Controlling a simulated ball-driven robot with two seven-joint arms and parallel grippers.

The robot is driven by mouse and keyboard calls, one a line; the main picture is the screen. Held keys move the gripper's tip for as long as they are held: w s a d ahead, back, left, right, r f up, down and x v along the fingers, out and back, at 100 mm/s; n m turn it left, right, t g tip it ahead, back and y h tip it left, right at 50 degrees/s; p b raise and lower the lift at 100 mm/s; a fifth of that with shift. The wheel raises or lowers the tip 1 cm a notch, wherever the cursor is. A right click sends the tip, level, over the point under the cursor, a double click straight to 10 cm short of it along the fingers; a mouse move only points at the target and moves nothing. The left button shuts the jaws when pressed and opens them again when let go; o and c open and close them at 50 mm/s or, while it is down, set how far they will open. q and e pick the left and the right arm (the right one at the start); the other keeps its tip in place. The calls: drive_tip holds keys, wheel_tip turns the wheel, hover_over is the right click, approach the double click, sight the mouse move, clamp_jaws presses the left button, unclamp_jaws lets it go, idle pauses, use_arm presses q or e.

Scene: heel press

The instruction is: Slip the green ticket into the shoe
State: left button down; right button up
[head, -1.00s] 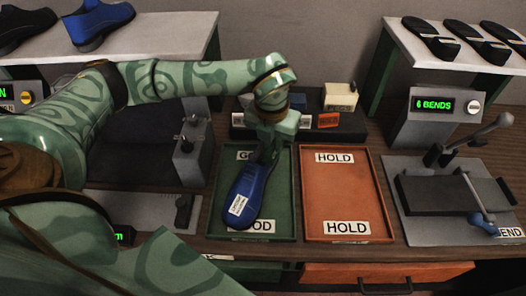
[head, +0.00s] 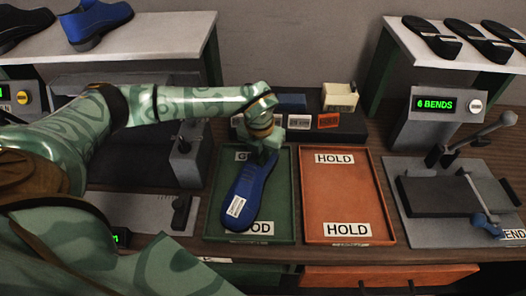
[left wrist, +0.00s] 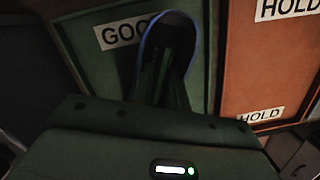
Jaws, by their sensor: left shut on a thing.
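A blue shoe (head: 250,192) lies in the green tray (head: 285,229) marked GOOD, its toe towards the front and a white label on it. My left gripper (head: 262,153) is over the heel end of the shoe. In the left wrist view, the shoe's dark opening with a blue rim (left wrist: 189,28) surrounds the ends of my left gripper's fingers (left wrist: 172,75). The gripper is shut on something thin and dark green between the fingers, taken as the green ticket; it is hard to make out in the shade. My right gripper is out of view.
An empty orange tray (head: 347,190) marked HOLD is right of the green one. A dark rack (head: 348,127) with small labelled holders stands behind. A bending press (head: 450,195) with levers is at the right. Shelves with shoes (head: 97,24) and soles (head: 432,36) stand behind.

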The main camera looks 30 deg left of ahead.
sight(260, 158)
use_arm(q)
drive_tip(key=c, duration=1.6)
unclamp_jaws()
drive_tip(key=shift+f, duration=0.1)
drive_tip(key=shift+s+d+r+p, duration=0.1)
drive_tip(key=shift+s+r+p, duration=0.2)
drive_tip(key=shift+r, duration=1.7)
drive_tip(key=shift+s+r+p, duration=0.25)
drive_tip(key=shift+r, duration=1.8)
drive_tip(key=shift+s+d+r+p, duration=0.1)
drive_tip(key=shift+s+r+p, duration=0.2)
drive_tip(key=shift+r, duration=1.7)
